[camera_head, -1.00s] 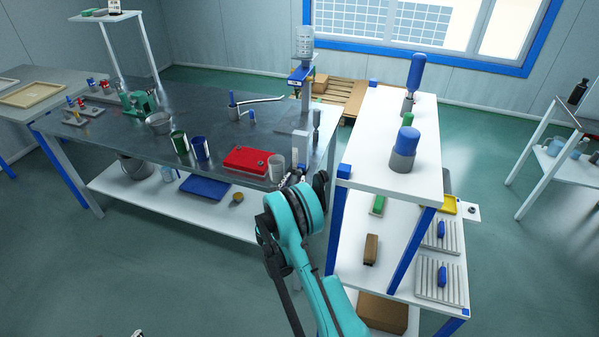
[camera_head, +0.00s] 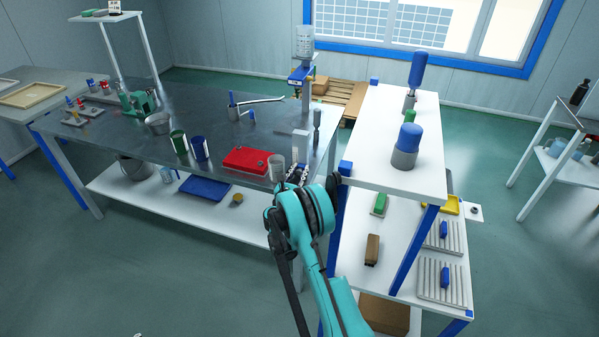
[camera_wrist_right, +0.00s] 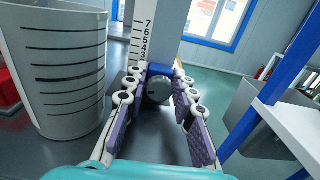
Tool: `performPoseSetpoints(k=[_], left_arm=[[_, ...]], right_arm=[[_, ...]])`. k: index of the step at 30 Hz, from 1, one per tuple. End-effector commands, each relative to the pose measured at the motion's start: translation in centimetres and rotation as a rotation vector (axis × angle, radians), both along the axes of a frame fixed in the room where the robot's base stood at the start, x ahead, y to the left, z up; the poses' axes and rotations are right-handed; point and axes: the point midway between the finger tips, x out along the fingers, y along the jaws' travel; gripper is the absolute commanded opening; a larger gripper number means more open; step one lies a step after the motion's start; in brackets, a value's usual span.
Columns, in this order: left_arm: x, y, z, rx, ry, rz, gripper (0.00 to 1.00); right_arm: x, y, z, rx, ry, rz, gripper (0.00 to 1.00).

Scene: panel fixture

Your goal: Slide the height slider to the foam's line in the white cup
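The white cup (camera_wrist_right: 62,75) stands at the left of the right wrist view, with dark lines around its wall. It also shows near the table's front right corner in the head view (camera_head: 277,168). Its inside and any foam are hidden. Beside it stands a white post (camera_wrist_right: 160,30) with a scale; the digits 7 to 3 are readable. A dark round knob (camera_wrist_right: 158,91) of the slider is low in front of the post. My right gripper (camera_wrist_right: 160,72) is open, its fingers on either side of the knob; contact is unclear. Only a tiny piece, perhaps my left gripper (camera_head: 138,335), shows.
A red case (camera_head: 246,160) and a blue cup (camera_head: 199,148) stand left of the white cup. A white shelf (camera_head: 375,165) with blue posts is close to the right of my right gripper. The dark tabletop (camera_head: 215,110) behind has free room.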

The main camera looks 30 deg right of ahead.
Motion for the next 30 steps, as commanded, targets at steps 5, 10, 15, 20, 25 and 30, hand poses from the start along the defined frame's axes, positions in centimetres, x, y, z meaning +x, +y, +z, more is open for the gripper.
performPoseSetpoints(k=[5, 10, 15, 20, 25, 30], left_arm=[[0.0, 0.0, 0.9, 0.0, 0.0, 0.0, 0.43], [0.0, 0.0, 1.6, 0.0, 0.0, 0.0, 0.43], [0.0, 0.0, 1.4, 0.0, 0.0, 0.0, 0.43], [0.0, 0.0, 1.4, 0.0, 0.0, 0.0, 0.43], [0.0, 0.0, 1.4, 0.0, 0.0, 0.0, 0.43], [0.0, 0.0, 1.4, 0.0, 0.0, 0.0, 0.43]], right_arm=[[0.0, 0.0, 1.9, 0.0, 0.0, 0.0, 0.0], [0.0, 0.0, 3.8, 0.0, 0.0, -0.001, 0.0], [0.0, 0.0, 3.6, 0.0, 0.0, -0.001, 0.0], [0.0, 0.0, 3.6, 0.0, 0.0, -0.001, 0.34], [0.0, 0.0, 3.5, 0.0, 0.0, 0.0, 0.34], [-0.4, 0.6, 3.5, 0.0, 0.0, 0.002, 0.34]])
